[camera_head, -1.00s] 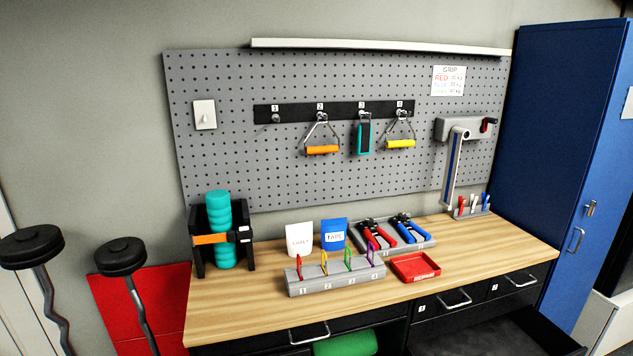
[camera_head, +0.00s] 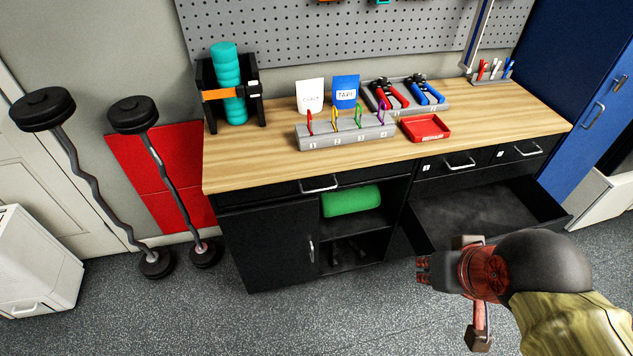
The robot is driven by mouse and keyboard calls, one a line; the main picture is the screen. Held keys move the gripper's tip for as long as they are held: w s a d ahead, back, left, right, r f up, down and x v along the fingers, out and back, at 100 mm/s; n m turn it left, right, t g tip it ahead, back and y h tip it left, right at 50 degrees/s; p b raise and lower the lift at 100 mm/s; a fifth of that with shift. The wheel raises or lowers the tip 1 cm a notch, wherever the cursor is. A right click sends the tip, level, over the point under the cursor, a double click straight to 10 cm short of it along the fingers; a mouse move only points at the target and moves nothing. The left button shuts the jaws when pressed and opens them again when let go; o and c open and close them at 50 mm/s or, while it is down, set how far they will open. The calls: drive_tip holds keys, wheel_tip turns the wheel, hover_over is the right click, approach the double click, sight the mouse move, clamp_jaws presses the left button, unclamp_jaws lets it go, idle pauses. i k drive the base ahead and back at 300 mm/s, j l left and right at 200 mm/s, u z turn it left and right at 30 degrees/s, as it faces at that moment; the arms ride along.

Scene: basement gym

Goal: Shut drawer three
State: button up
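A wide lower drawer (camera_head: 480,212) on the right side of the black workbench is pulled far out, and its dark inside looks empty. It sits below two small shut drawers. I cannot read a number on its front, which is partly hidden by my arm. My gripper (camera_head: 473,290) is in the lower right of the view, in front of the open drawer's front edge. Its two fingers are spread apart with nothing seen between them. I cannot tell whether it touches the drawer.
The shut drawers have silver handles (camera_head: 459,162). A green roll (camera_head: 350,200) lies on an open shelf left of the drawer. A blue locker (camera_head: 585,85) stands at the right. Two curl bars (camera_head: 85,190) stand at the left. Speckled floor (camera_head: 300,315) is clear before the bench.

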sight(496, 211)
drive_tip(key=z, duration=1.25)
drive_tip(key=j, duration=0.4)
